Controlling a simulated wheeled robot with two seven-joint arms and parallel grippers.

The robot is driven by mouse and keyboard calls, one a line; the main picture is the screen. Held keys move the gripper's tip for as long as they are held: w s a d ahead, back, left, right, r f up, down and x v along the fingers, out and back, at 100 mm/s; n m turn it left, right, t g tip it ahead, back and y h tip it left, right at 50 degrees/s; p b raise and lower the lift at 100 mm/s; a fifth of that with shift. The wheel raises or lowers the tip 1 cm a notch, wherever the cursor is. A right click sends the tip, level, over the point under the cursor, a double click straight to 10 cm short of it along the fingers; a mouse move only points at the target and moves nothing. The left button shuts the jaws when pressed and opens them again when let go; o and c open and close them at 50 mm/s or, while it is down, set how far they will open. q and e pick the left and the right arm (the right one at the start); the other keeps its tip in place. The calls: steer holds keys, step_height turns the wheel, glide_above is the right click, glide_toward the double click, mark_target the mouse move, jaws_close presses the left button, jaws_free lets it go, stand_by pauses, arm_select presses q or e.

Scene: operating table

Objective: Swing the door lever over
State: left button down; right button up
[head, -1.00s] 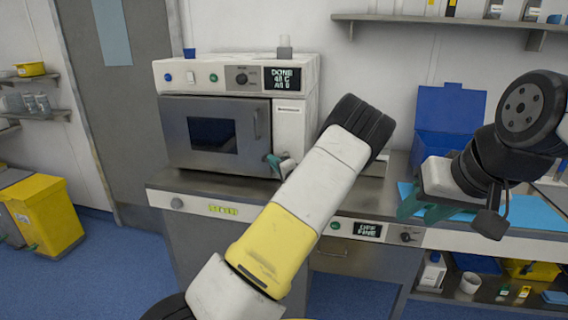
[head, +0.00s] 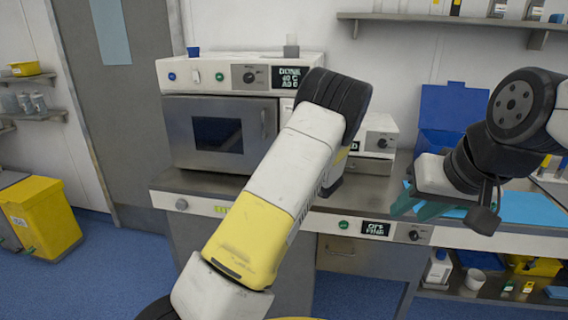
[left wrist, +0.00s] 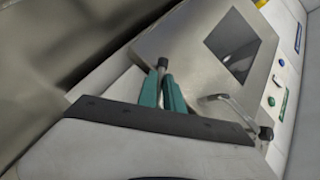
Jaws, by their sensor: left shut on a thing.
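The oven (head: 235,65) stands on the counter with its steel door (head: 250,160) shut; the door and its window also show in the left wrist view (left wrist: 190,45). In that view my left gripper (left wrist: 163,80) has its green fingers closed around a short grey lever (left wrist: 162,63) with a dark tip, beside the door. A bent metal handle (left wrist: 235,106) is on the door near the fingers. In the head view my left arm hides the left gripper and the lever. My right gripper (head: 425,207) hangs open and empty over the counter at right.
A blue open box (head: 450,108) and a small white device (head: 375,140) stand right of the oven. A blue mat (head: 530,208) lies on the counter. A wall shelf (head: 450,20) is above, and a yellow bin (head: 40,215) is at left.

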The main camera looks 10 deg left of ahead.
arm_select(q)
steer(key=n+g+h, duration=0.1)
steer(key=h, duration=0.1)
steer(key=d+f+n+g+h, duration=0.1)
steer(key=n+h, duration=0.1)
steer(key=shift+d+f+h, duration=0.1)
steer(key=shift+d+h, duration=0.1)
steer(key=shift+h, duration=0.1)
steer(key=shift+s+d+f+n+h, duration=0.1)
steer(key=shift+d+n+h, duration=0.15)
steer(key=shift+n+h, duration=0.25)
steer(key=shift+d+f+n+h, duration=0.1)
steer(key=shift+d+n+h, duration=0.1)
steer(key=shift+n+h, duration=0.3)
steer(key=shift+d+n+g+h, duration=0.3)
steer(key=shift+d+n+h, duration=0.15)
steer(key=shift+h, duration=0.65)
steer(key=shift+d, duration=0.1)
steer(key=c, duration=1.5)
jaws_free()
steer(key=shift+c, duration=0.2)
steer(key=shift+o, duration=0.3)
steer(key=shift+r, duration=0.1)
steer(key=shift+s+r, duration=0.15)
steer(key=shift+r, duration=0.05)
steer(key=v, duration=0.7)
